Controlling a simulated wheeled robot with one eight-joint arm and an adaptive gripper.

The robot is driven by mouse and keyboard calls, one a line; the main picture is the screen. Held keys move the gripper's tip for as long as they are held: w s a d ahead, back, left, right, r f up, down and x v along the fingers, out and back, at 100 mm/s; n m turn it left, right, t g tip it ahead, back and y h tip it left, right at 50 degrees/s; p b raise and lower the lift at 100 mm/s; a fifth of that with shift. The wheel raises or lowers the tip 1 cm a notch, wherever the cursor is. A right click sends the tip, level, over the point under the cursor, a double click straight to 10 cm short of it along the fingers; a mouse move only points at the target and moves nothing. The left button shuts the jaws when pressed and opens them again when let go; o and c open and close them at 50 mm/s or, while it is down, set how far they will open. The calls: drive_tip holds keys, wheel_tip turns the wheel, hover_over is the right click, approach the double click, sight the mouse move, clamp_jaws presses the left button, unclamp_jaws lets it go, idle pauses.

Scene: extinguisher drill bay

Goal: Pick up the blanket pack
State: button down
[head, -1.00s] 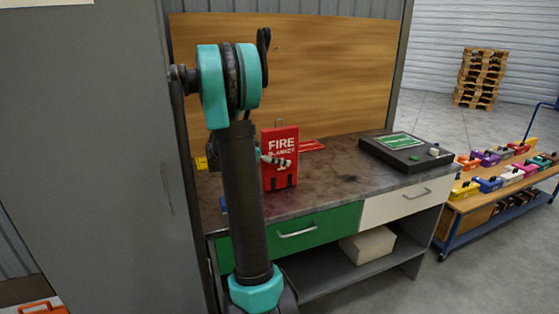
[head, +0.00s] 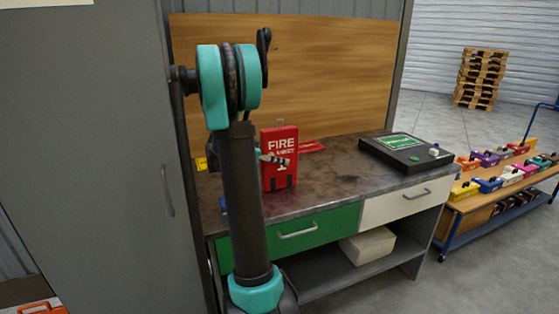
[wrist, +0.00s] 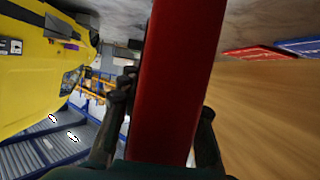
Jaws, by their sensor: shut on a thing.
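The blanket pack (head: 281,172) is a red upright box with white "FIRE" lettering, at the worktop's left part in the head view. My gripper (head: 273,159) is at the pack, with a dark fingertip crossing its front and covering part of the lettering. In the wrist view the pack (wrist: 172,85) fills the middle as a red slab, with the fingers on both sides. My gripper is shut on it. My arm hides the area left of the pack. I cannot tell whether the pack's base touches the worktop.
The worktop (head: 335,186) has a black case (head: 405,156) at right and a flat red item (head: 312,147) behind the pack. A grey cabinet (head: 85,150) stands close on the left. A wooden board (head: 290,75) rises behind. A low bench (head: 480,205) with colourful items is at right.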

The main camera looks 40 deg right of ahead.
wheel_tip(320, 180, up, 20)
idle(0.5)
idle(0.5)
